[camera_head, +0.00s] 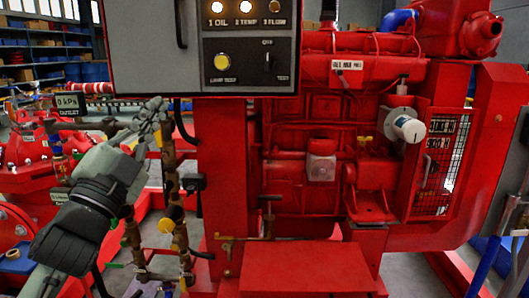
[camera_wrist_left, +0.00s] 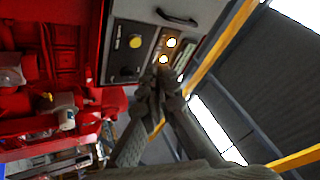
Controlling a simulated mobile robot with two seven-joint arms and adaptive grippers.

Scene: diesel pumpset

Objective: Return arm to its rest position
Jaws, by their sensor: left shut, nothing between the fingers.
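My left arm comes in from the lower left in the head view. Its left gripper (camera_head: 157,106) points up and to the right, its fingers shut and empty. It is just left of and below the grey control panel (camera_head: 150,60), in front of or beside the brass pipework; I cannot tell whether it touches. In the left wrist view the shut fingertips (camera_wrist_left: 166,78) overlap the lower edge of the panel face (camera_wrist_left: 130,55) in the picture, near the lit lamps. My right gripper is not in view.
The red diesel engine (camera_head: 320,165) fills the middle. A mesh guard (camera_head: 437,160) is at its right. Vertical brass pipes with yellow valves (camera_head: 172,218) stand close to my left forearm. An outlet gauge display (camera_head: 68,104) is left of the gripper. Shelves (camera_head: 45,55) stand far behind.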

